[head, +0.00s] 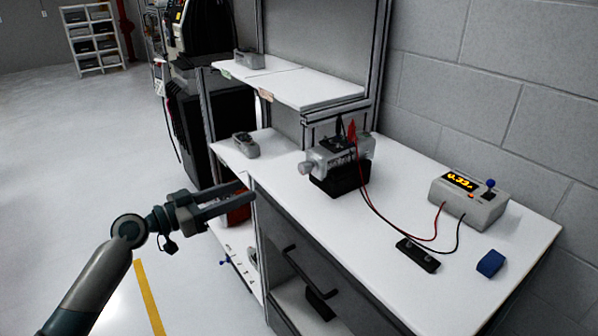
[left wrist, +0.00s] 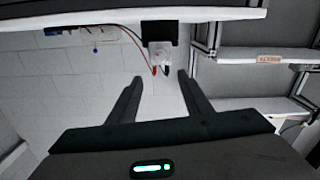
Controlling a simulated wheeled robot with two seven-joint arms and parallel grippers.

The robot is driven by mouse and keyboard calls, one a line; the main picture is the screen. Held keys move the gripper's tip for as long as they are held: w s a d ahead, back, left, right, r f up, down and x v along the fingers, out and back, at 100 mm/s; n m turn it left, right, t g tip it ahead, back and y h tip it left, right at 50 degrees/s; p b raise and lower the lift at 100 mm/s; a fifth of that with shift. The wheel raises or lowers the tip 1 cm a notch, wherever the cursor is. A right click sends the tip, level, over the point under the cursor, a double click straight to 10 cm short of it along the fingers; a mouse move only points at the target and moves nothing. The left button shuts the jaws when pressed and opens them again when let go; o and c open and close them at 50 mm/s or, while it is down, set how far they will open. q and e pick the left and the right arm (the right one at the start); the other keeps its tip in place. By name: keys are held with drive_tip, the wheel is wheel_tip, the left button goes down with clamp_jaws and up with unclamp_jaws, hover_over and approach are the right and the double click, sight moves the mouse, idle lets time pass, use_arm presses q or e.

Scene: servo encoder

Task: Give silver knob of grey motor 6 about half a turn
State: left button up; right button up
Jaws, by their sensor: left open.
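The grey motor (head: 342,152) sits on a black base (head: 339,182) on the white bench. Its silver knob (head: 306,168) sticks out at the left end, facing my left arm. Any number on the motor is too small to read. My left gripper (head: 248,192) is open and empty. It is left of the knob and apart from it, by the bench's left edge. In the left wrist view, which looks upside down, the motor (left wrist: 160,56) shows beyond and between the open fingers (left wrist: 159,78); the knob is not clear there. My right gripper is not in view.
A meter box (head: 468,198) with a lit display and blue-tipped lever stands at right. A black block (head: 418,255) and a blue block (head: 490,263) lie in front.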

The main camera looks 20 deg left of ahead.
use_arm(q)
drive_tip(key=p, duration=0.3)
approach(300, 170)
drive_tip(key=p+x, duration=0.3)
drive_tip(key=x, duration=0.4)
drive_tip(key=shift+w+d+r, duration=0.2)
drive_tip(key=shift+w+d, duration=0.05)
drive_tip(key=shift+d, duration=0.05)
drive_tip(key=shift+w+d+f, duration=0.1)
drive_tip(key=shift+w+d, duration=0.25)
drive_tip(key=shift+w, duration=0.1)
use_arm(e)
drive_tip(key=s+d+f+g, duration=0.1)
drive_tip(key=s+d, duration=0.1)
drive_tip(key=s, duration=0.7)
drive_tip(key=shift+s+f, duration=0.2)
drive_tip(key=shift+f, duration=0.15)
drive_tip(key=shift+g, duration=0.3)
use_arm(q)
drive_tip(key=c, duration=1.1)
